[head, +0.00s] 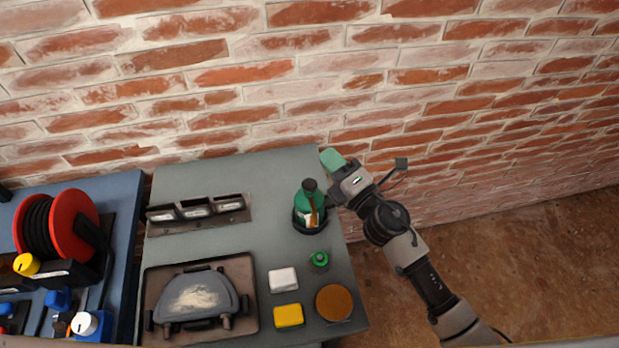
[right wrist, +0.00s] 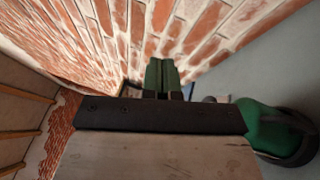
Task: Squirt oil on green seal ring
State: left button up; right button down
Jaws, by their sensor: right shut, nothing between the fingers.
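A green bottle (head: 306,202) with a dark cap and a pale label stands in a round black holder (head: 309,228) near the right edge of the grey table. A small green ring-like piece (head: 319,259), likely the seal ring, sits just in front of it; its details are too small to tell. My right gripper (head: 332,160) has green fingertips, is shut and empty, and is beyond the bottle at the table's far right corner. In the right wrist view its fingers (right wrist: 162,75) are together and the bottle (right wrist: 272,130) lies to the right. My left gripper is out of view.
On the grey table (head: 265,180) are a slotted rack (head: 198,212), a dark tray with a grey housing (head: 196,300), a white block (head: 283,279), a yellow block (head: 289,316) and a brown disc (head: 334,302). A brick wall (head: 300,90) rises behind. A red reel (head: 72,226) stands left.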

jog(key=s+a+r+n+g+p, duration=0.15)
jog(key=a+r+n+g, duration=0.35)
jog(key=n, duration=0.7)
jog(key=s+a+r+n+g, duration=0.1)
jog(key=s+a+n+g, duration=0.15)
jog(key=n+g, duration=0.65)
jog(key=w+d+n+t+h, duration=0.1)
jog(key=n, duration=0.1)
jog(key=w+d+n+t+h, duration=0.1)
jog(key=n+h, duration=0.1)
jog(key=w+d+n+t+h, duration=0.1)
jog(key=n+h, duration=0.1)
jog(key=shift+d+f+t+p, duration=0.1)
jog(key=shift+t+p, duration=0.2)
jog(key=shift+f, duration=0.1)
jog(key=b, duration=0.5)
send_over(309, 186)
notch_tip(309, 186, down, 8)
jog(key=shift+r, duration=0.1)
jog(key=shift+w+f+b, duration=0.1)
jog(key=shift+f+b, duration=0.3)
jog(key=shift+f, duration=0.1)
jog(key=shift+f+b, duration=0.35)
jog(key=shift+b, duration=0.3)
